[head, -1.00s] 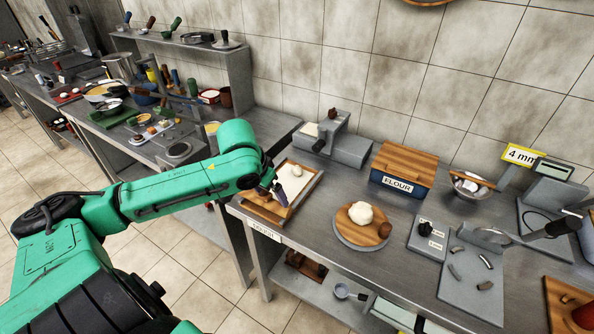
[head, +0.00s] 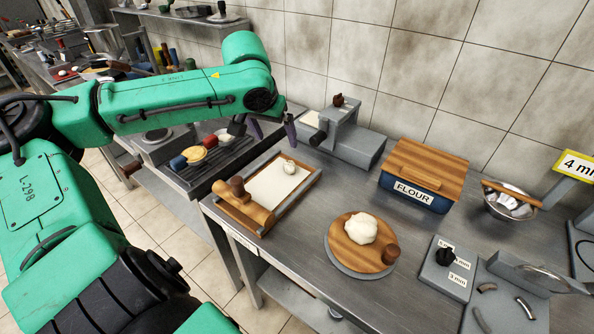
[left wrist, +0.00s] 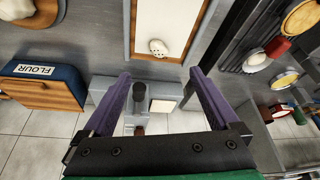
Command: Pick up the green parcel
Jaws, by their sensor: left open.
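I cannot make out a green parcel in either view. My left gripper (head: 273,131) has purple fingers and is open and empty. It hangs over the back of the counter, beyond the wooden-framed board and left of the grey machine. In the left wrist view the two fingers (left wrist: 160,75) are spread wide, with the grey machine (left wrist: 136,100) showing between them. A small pale dough piece (head: 289,167) sits on the white sheet (head: 275,187) in the framed board; it also shows in the left wrist view (left wrist: 158,47). My right gripper is out of view.
The grey machine (head: 350,138) stands by the wall. A flour box (head: 425,172), a round board (head: 340,250) with a dough ball (head: 360,228) and a metal bowl (head: 510,203) stand to the right. A rack with small round items (head: 197,154) is at left.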

